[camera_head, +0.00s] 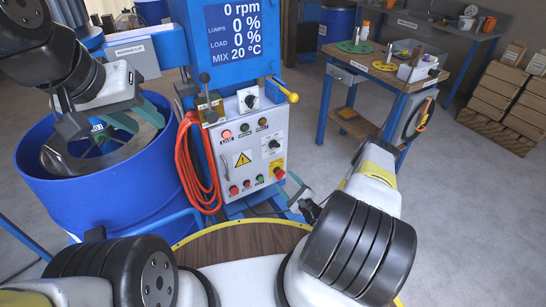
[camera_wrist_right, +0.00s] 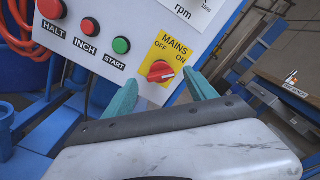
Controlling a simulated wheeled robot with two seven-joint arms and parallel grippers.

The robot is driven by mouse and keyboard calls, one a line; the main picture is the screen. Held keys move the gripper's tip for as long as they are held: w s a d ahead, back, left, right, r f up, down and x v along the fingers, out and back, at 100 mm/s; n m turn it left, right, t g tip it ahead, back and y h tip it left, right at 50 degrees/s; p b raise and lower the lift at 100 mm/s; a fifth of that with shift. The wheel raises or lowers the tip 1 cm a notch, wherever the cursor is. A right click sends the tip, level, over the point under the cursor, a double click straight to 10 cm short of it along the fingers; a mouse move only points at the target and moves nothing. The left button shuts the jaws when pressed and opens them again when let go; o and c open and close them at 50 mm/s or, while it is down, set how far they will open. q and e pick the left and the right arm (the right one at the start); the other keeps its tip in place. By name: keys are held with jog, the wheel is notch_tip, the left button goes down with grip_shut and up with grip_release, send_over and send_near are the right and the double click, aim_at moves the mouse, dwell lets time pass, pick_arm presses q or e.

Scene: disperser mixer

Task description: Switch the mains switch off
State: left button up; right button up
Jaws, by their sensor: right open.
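The mains switch is a red knob (camera_wrist_right: 160,71) on a yellow plate marked OFF and ON, at the lower right corner of the control panel. Its light pointer mark seems to lie toward the ON side. It also shows small in the head view (camera_head: 278,173). My right gripper (camera_wrist_right: 161,96) is open and empty, with one teal finger on each side of the knob in the wrist view, a little short of it; contact is not visible. My left gripper (camera_head: 135,118) is over the blue drum, its teal fingers apart and nothing seen between them.
The panel (camera_head: 236,150) carries other buttons and knobs; HALT (camera_wrist_right: 89,26), INCH and START (camera_wrist_right: 121,45) sit left of the switch. A red hose (camera_head: 197,165) hangs at its left. The blue drum (camera_head: 60,195) stands left. A workbench (camera_head: 385,72) stands behind right.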

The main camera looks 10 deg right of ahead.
aim_at(282, 177)
jog(key=shift+x, duration=2.4)
jog(key=shift+c, duration=0.3)
jog(key=c, duration=1.3)
